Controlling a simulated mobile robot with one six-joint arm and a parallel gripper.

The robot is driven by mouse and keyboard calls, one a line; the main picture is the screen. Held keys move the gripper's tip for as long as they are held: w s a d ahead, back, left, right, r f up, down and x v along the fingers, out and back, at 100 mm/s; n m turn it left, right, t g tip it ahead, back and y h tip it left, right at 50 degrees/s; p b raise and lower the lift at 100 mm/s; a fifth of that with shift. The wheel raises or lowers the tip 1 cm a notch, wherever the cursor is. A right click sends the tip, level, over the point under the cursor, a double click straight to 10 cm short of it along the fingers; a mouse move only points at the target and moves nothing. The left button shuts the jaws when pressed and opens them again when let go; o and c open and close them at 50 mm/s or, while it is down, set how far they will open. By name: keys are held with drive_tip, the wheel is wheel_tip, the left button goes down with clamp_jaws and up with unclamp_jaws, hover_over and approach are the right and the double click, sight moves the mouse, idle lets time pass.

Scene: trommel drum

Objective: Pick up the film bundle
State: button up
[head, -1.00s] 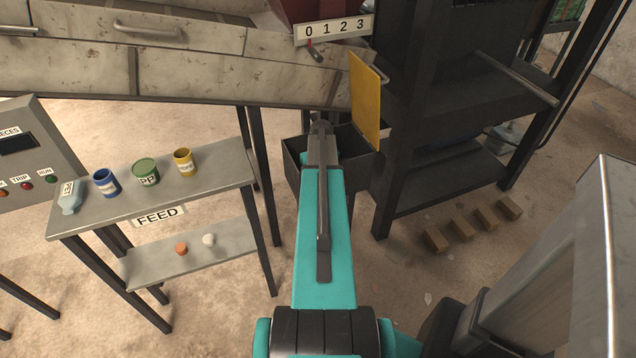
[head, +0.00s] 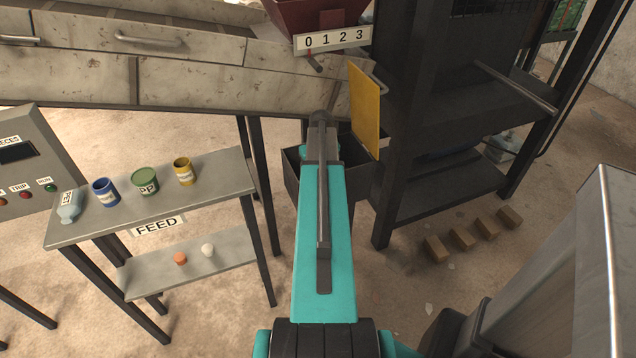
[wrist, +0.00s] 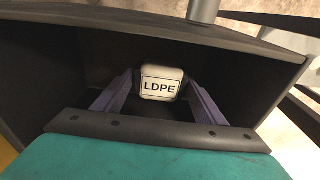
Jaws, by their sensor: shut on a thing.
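The film bundle (wrist: 162,84) is a small pale block with a black-framed LDPE label. In the wrist view it sits between the two fingers of my gripper (wrist: 161,92), which is shut on it. Fingers and bundle are inside a dark open-topped bin (wrist: 240,36). The bin (head: 292,178) also shows in the head view, below the machine, partly covered by my arm. My gripper and the bundle are hidden there. I cannot tell whether the bundle touches the bin floor.
A yellow flap (head: 364,110) stands over the bin's right side. A dark frame (head: 400,150) rises to the right. The FEED table (head: 215,190) with several containers stands left. Several brown blocks (head: 462,240) lie on the floor at right.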

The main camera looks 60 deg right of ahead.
drive_tip(key=shift+r, duration=1.5)
